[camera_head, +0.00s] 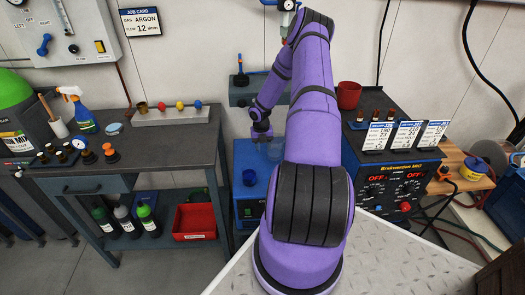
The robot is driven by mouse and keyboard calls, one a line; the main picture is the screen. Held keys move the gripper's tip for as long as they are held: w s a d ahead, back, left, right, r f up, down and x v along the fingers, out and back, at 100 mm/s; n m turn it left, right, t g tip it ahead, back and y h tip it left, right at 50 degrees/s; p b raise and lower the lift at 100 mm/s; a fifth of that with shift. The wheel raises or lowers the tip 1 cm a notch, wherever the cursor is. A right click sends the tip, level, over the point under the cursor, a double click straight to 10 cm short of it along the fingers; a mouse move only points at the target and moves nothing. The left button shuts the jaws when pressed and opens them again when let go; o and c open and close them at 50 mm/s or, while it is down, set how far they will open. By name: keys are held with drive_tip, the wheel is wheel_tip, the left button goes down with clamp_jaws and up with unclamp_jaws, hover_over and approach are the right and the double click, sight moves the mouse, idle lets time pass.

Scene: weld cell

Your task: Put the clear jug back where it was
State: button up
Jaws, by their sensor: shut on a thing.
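My gripper (262,137) is at the end of my purple arm, pointing down over a blue machine (243,160) at the middle of the view. It is shut on the clear jug (275,151), which shows only as a faint see-through shape just below and right of the fingers. My arm hides part of the jug, and I cannot tell whether its base touches the blue top.
A grey bench (165,150) with a spray bottle (78,110) is at left. A red pot (348,95) and several white cards (408,134) stand on the welder at right.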

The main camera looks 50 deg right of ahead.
drive_tip(key=shift+w+d+f, duration=0.15)
drive_tip(key=shift+f, duration=0.75)
drive_tip(key=shift+w+d+f, duration=0.15)
drive_tip(key=shift+f, duration=0.7)
drive_tip(key=shift+f, duration=0.15)
drive_tip(key=o, duration=1.2)
drive_tip(key=shift+w+a+r, duration=0.1)
drive_tip(key=shift+a+r, duration=0.05)
drive_tip(key=shift+r, duration=1.8)
drive_tip(key=shift+w+a+r, duration=0.1)
drive_tip(key=shift+r, duration=1.85)
